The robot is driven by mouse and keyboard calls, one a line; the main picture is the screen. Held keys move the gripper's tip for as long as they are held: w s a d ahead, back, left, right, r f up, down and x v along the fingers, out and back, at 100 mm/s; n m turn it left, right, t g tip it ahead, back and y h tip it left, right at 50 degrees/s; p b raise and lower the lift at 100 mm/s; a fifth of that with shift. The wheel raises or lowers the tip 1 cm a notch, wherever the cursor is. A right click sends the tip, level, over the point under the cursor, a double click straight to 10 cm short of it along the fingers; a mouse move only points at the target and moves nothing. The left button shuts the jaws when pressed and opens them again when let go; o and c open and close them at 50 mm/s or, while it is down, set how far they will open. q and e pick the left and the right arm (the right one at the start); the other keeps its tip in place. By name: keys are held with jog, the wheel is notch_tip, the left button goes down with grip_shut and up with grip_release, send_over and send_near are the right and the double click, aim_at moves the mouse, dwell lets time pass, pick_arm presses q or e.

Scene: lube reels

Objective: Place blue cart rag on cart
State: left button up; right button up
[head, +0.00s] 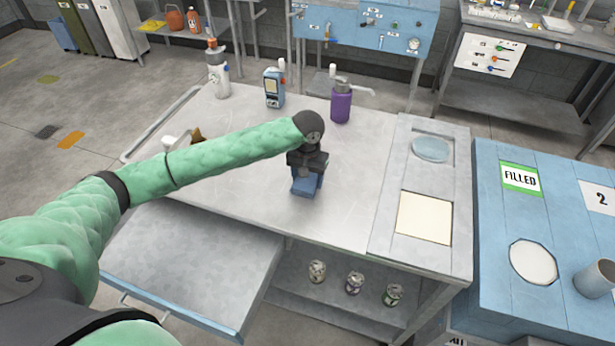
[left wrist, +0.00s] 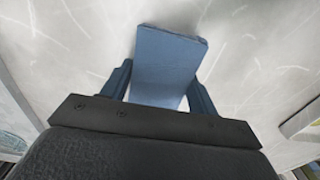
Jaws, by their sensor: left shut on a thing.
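The blue cart rag (head: 306,185) is a folded blue block at the middle of the grey metal cart top (head: 235,135). My left gripper (head: 308,172) comes down over it from the left and is shut on the rag. In the left wrist view the rag (left wrist: 168,62) sits between the two fingers (left wrist: 160,88), with the scratched metal top beyond it. I cannot tell whether the rag touches the top or is just above it. My right gripper is in neither view.
A raised side panel holds a pale square pad (head: 424,218) and a round dish (head: 432,149). An open drawer (head: 190,265) juts out in front.

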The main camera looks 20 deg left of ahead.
aim_at(308, 179)
pick_arm(q)
jog(key=o, duration=1)
jog(key=shift+c, duration=0.2)
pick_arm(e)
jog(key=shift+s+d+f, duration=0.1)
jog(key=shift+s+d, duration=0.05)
pick_arm(q)
jog(key=shift+r, duration=0.1)
jog(key=shift+r+b, duration=0.25)
jog(key=shift+b, duration=0.05)
notch_tip(308, 179, up, 12)
jog(key=b, duration=0.3)
jog(key=shift+f+b, duration=0.25)
jog(key=shift+b, duration=0.1)
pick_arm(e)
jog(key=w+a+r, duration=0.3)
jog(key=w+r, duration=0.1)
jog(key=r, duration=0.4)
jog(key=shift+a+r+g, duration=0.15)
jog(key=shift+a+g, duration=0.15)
pick_arm(q)
jog(key=shift+s+f, duration=0.1)
